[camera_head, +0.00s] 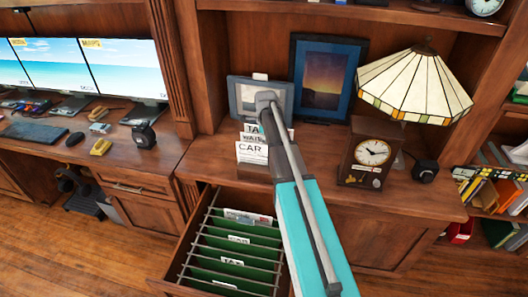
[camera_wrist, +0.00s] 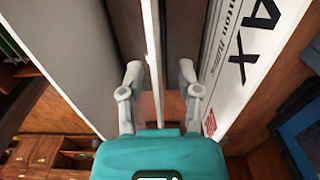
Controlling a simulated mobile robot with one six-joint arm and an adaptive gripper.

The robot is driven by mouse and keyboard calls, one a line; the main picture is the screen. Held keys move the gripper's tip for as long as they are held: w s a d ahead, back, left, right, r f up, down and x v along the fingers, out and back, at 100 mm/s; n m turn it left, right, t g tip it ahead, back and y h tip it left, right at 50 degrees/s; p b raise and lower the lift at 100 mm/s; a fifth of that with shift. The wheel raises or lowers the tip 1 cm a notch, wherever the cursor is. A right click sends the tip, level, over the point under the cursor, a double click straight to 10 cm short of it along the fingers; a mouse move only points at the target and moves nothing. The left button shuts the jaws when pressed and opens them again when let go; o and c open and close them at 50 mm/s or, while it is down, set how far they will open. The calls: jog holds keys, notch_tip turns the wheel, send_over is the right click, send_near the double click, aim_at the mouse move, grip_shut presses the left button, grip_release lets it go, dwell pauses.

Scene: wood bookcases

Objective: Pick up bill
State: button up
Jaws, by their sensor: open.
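Upright paper bills (camera_head: 252,152) with labels including "TAX" and "CAR" stand on the desk in the head view, partly hidden by my arm. In the wrist view, a large white sheet (camera_wrist: 252,60) with black "AX" lettering stands to the right of my gripper (camera_wrist: 159,75). A thin white edge (camera_wrist: 152,45) runs between my two open fingers, apart from both. It looks like another bill seen edge-on. A broad grey-white surface (camera_wrist: 80,60) lies on the left. My fingertips cannot be made out in the head view.
Behind the bills stand a small grey frame (camera_head: 240,95) and a blue-framed picture (camera_head: 323,78). A clock (camera_head: 370,155) and a stained-glass lamp (camera_head: 415,85) are to the right. An open drawer (camera_head: 190,240) with labelled green folders juts out below.

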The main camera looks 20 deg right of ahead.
dwell(0.4)
grip_shut()
jog(key=shift+r, duration=0.15)
notch_tip(320, 180, up, 10)
jog(key=p, duration=1)
dwell(0.8)
